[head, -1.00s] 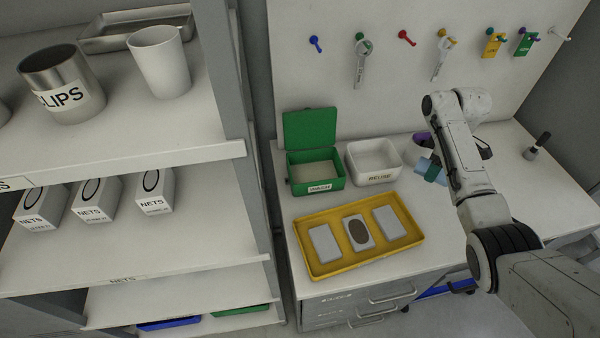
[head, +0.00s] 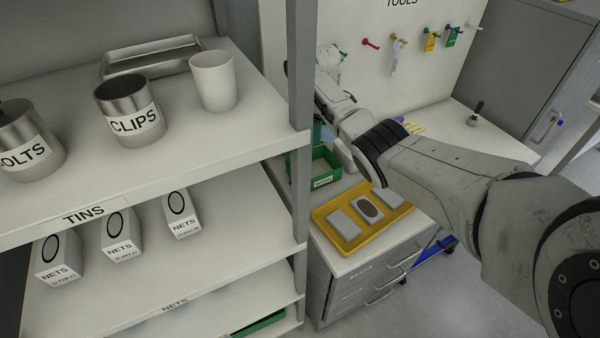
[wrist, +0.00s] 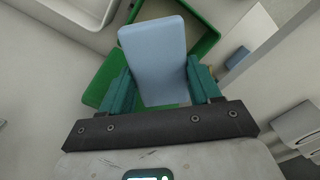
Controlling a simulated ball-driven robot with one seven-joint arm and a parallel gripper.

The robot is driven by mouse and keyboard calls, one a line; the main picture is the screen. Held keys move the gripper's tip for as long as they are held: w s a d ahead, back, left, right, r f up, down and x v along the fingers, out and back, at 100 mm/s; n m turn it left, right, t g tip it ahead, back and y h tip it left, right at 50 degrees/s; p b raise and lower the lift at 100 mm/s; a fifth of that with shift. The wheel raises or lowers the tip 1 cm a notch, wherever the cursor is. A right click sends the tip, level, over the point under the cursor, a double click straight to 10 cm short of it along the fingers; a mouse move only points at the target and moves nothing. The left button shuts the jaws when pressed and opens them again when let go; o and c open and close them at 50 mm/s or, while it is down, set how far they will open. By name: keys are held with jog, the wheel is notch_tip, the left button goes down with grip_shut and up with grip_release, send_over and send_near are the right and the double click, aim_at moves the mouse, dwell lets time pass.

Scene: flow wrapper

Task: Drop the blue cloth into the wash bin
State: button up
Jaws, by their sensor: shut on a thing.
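The blue cloth (wrist: 155,55) is a light blue folded pad in the wrist view. My gripper (wrist: 160,88) is shut on it, with a teal finger on each side. The cloth is in front of the open green wash bin (wrist: 207,42) and covers much of it from this camera. The green lid (wrist: 103,82) shows below left of the cloth. In the head view the wash bin (head: 334,161) stands on the bench, partly hidden by the shelf post and my arm. The gripper end is largely hidden there. I cannot tell the cloth's height above the bin.
A white bin (wrist: 80,12) stands beside the wash bin. A yellow tray (head: 346,245) with several pads lies in front. The shelf post (head: 300,110) is close to my arm in the head view. Tins and boxes stand on the shelves at left.

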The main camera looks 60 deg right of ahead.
notch_tip(320, 180, down, 6)
jog(key=b, duration=0.5)
jog(key=o, duration=1.1)
notch_tip(320, 180, up, 11)
jog(key=shift+f+b, duration=0.1)
jog(key=shift+b, duration=0.7)
jog(key=shift+s, duration=0.1)
